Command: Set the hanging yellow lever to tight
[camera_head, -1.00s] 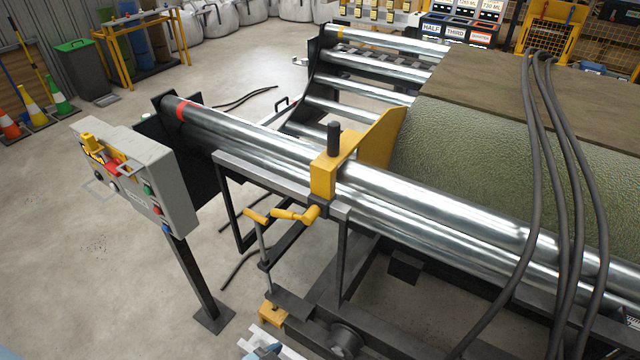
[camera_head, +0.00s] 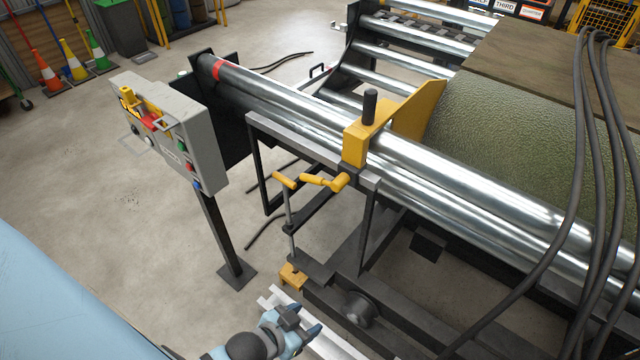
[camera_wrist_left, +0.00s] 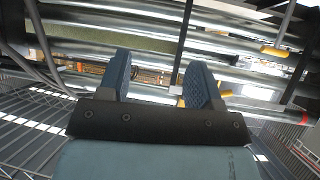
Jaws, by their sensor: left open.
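A yellow lever (camera_head: 325,182) sticks out below the yellow block (camera_head: 354,146) at the near side of the steel rollers. Beside it, a second yellow grip (camera_head: 284,181) tops a thin upright rod. I cannot tell the tight mark from here. My left gripper (camera_head: 302,322) is low at the bottom of the head view, below and apart from the lever. In the left wrist view, its two blue fingers (camera_wrist_left: 161,80) stand open with nothing between them. A yellow grip (camera_wrist_left: 275,51) shows there to the right of the fingers. My right gripper is not in view.
A grey control box (camera_head: 175,130) on a post stands left of the rollers (camera_head: 460,190). Dark cables (camera_head: 580,150) hang over the green turf roll (camera_head: 500,120) at right. A yellow foot block (camera_head: 293,275) sits low on the frame. Open floor (camera_head: 130,220) lies left of the post.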

